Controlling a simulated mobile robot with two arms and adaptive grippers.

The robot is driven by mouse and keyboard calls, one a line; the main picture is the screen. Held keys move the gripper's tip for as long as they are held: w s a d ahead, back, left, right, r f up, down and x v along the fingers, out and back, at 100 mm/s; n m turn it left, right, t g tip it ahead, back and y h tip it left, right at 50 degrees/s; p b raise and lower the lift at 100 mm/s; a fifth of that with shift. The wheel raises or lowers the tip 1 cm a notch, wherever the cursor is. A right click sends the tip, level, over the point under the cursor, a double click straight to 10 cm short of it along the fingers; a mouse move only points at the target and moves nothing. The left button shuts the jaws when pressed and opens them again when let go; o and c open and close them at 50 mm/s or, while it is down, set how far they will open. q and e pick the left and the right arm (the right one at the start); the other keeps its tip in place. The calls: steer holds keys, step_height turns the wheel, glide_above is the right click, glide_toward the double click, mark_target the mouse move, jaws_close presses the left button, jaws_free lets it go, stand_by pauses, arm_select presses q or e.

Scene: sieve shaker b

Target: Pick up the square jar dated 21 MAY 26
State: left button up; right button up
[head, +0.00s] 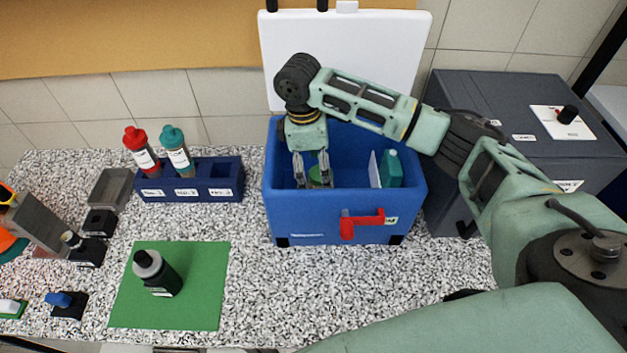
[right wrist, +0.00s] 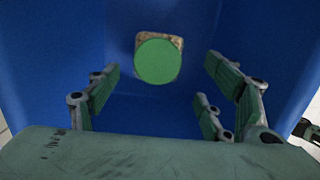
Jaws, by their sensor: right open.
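A jar with a round green lid (right wrist: 158,61) and a squarish, brownish body stands inside the blue cooler box, seen from above in the right wrist view. In the head view only a bit of its green top (head: 318,176) shows between my right fingers. No date can be read on it. My right gripper (head: 312,172) points down into the box, open and empty, its fingers spread to either side of the jar. In the right wrist view the gripper (right wrist: 168,95) has the jar ahead between its finger pairs. My left gripper is not in view.
The blue box (head: 340,206) has its white lid (head: 345,50) raised behind and a red latch (head: 362,222) in front. A teal container (head: 391,168) stands at its right inside. A rack (head: 190,183) with two bottles, and a dark bottle (head: 157,274) on a green mat (head: 200,300), are left.

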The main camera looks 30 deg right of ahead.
mark_target(321, 184)
steer(key=f+p, duration=0.1)
steer(key=f, duration=0.1)
steer(key=d+f+p, duration=0.1)
steer(key=f, duration=0.1)
steer(key=f+p, duration=0.1)
steer(key=f, duration=0.1)
steer(key=shift+s+d+f, duration=0.1)
steer(key=shift+s+d, duration=0.1)
steer(key=shift+d, duration=0.05)
steer(key=shift+w+f, duration=0.1)
steer(key=shift+f, duration=0.45)
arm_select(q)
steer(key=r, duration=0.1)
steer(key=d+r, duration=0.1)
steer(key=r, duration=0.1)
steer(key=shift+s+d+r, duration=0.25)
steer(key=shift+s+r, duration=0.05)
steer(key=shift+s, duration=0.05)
arm_select(e)
steer(key=shift+c, duration=0.7)
steer(key=c, duration=1.3)
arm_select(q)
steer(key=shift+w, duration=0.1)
arm_select(e)
steer(key=shift+c, duration=0.8)
steer(key=shift+r, duration=0.15)
